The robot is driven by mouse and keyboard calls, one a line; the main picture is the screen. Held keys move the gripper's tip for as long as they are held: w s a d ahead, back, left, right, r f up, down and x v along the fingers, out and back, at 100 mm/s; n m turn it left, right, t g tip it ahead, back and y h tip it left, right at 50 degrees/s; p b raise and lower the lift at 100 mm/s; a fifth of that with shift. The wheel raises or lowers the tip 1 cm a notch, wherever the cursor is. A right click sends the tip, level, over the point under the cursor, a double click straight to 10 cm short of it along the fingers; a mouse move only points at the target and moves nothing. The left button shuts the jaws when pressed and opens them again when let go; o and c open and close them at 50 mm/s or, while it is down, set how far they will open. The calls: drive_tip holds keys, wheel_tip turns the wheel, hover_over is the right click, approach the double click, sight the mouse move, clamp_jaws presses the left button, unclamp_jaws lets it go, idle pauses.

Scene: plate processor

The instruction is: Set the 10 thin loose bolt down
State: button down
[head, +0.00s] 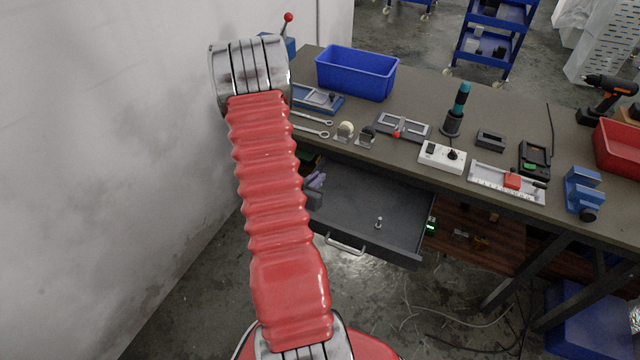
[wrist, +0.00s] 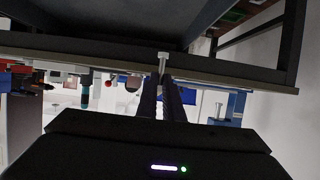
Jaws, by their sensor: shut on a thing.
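In the wrist view my gripper (wrist: 168,98) is shut on a slim silver bolt (wrist: 163,63), whose flat head sticks out past the fingertips. Part of its shank shows between the dark fingers. The held bolt appears against the dark bench edge, and I cannot tell whether it touches anything.
The bench top (head: 455,190) above the drawer holds a blue bin (head: 357,73), a white box with a knob (head: 442,157), a blue vise (head: 583,193) and a red bin (head: 618,149). Most of the drawer floor is bare. A wall (head: 110,150) rises at the left.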

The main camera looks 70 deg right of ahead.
drive_tip(key=w+a+r+n+t+y, duration=0.1)
drive_tip(key=w+a+r+n+t, duration=0.25)
drive_tip(key=w+a, duration=0.55)
drive_tip(key=w+a+r+n+t+y, duration=0.1)
drive_tip(key=w+a+r+n+t, duration=0.25)
drive_tip(key=w, duration=0.85)
drive_tip(key=w+a+r+n+t+y, duration=0.2)
drive_tip(key=w+a+r+n+t, duration=0.15)
drive_tip(key=w+a, duration=0.55)
drive_tip(key=w+a+r+n+t+y, duration=0.1)
drive_tip(key=w+a+r+n+y, duration=0.1)
drive_tip(key=a, duration=0.8)
drive_tip(key=w+a+r+n+t+y, duration=0.2)
drive_tip(key=w+a+r+n+y, duration=0.1)
drive_tip(key=a, duration=0.8)
drive_tip(key=w+a+r+n+t+y, duration=0.1)
drive_tip(key=w+a+r+n+y, duration=0.2)
drive_tip(key=w+a, duration=0.3)
drive_tip(key=a+y, duration=0.1)
drive_tip(key=a, duration=0.3)
drive_tip(key=shift+w+a+r, duration=0.3)
drive_tip(key=shift+r, duration=0.1)
drive_tip(key=shift+s+n, duration=0.1)
drive_tip(key=shift+n, duration=0.15)
